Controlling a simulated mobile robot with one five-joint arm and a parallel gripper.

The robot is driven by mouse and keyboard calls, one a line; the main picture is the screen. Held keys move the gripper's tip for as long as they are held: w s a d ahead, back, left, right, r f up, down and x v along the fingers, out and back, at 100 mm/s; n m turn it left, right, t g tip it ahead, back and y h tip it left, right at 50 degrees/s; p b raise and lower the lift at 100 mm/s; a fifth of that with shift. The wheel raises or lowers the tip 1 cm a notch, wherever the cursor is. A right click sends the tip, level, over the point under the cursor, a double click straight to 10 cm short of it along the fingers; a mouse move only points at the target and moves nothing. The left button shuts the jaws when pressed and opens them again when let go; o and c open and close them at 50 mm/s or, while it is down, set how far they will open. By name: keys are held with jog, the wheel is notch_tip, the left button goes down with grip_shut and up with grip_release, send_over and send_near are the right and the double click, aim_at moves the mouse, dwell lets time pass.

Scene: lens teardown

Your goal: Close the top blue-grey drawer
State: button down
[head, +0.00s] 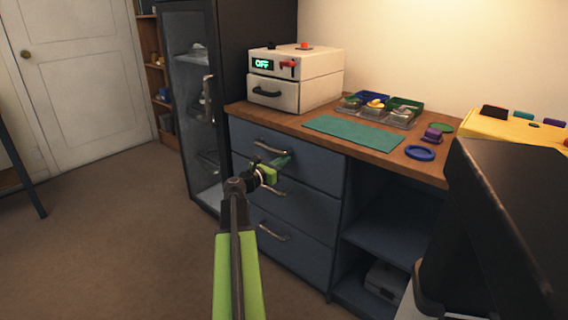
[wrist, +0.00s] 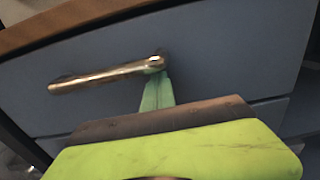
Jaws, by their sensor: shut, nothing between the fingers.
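The top blue-grey drawer (head: 310,168) is in the desk under the wooden top, and its front looks about flush with the drawers below. I cannot tell whether a small gap remains. Its metal bar handle (head: 272,148) also shows in the wrist view (wrist: 100,77). My gripper (head: 282,161) is shut and empty in front of this drawer. In the wrist view its green fingertips (wrist: 157,88) are together at the right end of the handle, touching or very near it. The drawer front (wrist: 215,60) fills most of that view.
Two more blue-grey drawers (head: 290,208) sit below. A dark glass-door cabinet (head: 200,100) stands at the left. The desk top holds a white box (head: 310,88), a green mat (head: 352,132) and small trays. A dark panel (head: 510,230) blocks the right. Carpet at left is clear.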

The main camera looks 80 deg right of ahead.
jog(key=shift+s+d+r, duration=0.1)
jog(key=shift+s+d, duration=0.05)
jog(key=shift+s, duration=0.35)
jog(key=w+v, duration=0.1)
jog(key=v, duration=1.3)
jog(key=shift+w, duration=0.1)
